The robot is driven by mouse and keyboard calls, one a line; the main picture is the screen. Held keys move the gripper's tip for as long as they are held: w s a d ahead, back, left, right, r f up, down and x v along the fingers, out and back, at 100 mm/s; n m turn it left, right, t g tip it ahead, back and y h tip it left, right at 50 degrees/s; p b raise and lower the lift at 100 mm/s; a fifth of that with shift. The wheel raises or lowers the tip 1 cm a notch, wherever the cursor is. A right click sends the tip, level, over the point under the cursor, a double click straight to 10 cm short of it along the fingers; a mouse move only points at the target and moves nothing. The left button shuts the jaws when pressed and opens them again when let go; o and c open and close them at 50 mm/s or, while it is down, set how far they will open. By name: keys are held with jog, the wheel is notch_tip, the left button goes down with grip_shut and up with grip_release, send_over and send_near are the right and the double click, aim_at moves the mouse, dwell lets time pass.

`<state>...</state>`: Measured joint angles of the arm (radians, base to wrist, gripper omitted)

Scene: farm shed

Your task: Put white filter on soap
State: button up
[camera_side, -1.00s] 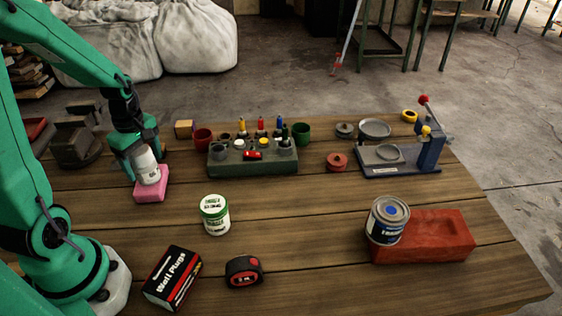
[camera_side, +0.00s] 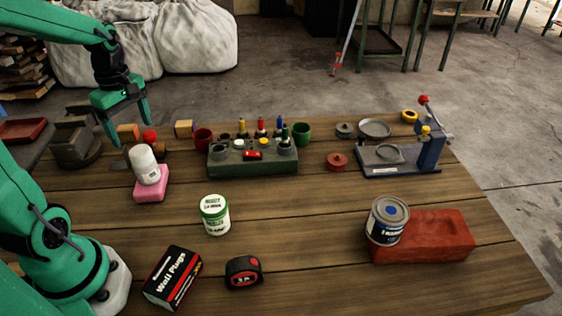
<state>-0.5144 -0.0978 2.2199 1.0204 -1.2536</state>
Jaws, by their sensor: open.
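The white filter (camera_side: 144,164) stands on the pink soap (camera_side: 151,188), slightly tilted, near the left of the table. It touches the soap's top. My gripper (camera_side: 128,131) is open and empty. It hangs above and a little behind the filter, apart from it, with its fingers pointing down.
A green-lidded jar (camera_side: 215,215), a Wall Plugs box (camera_side: 173,278) and a tape measure (camera_side: 244,272) stand in front. A green tool holder (camera_side: 253,161) is to the right.

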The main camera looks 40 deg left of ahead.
dwell(0.5)
jog(key=shift+d+r+m, duration=0.35)
jog(key=shift+d+m, duration=0.15)
jog(key=s+d+r+m+t, duration=0.2)
jog(key=d+r+m, duration=0.1)
jog(key=d+m, duration=0.4)
jog(key=s+d+r+m+t, duration=0.1)
jog(key=d+r+m+t, duration=0.2)
jog(key=m, duration=0.9)
jog(key=d, duration=0.3)
jog(key=shift+s+d+r+t, duration=0.25)
jog(key=shift+s+d+t, duration=0.05)
jog(key=shift+s+d, duration=0.1)
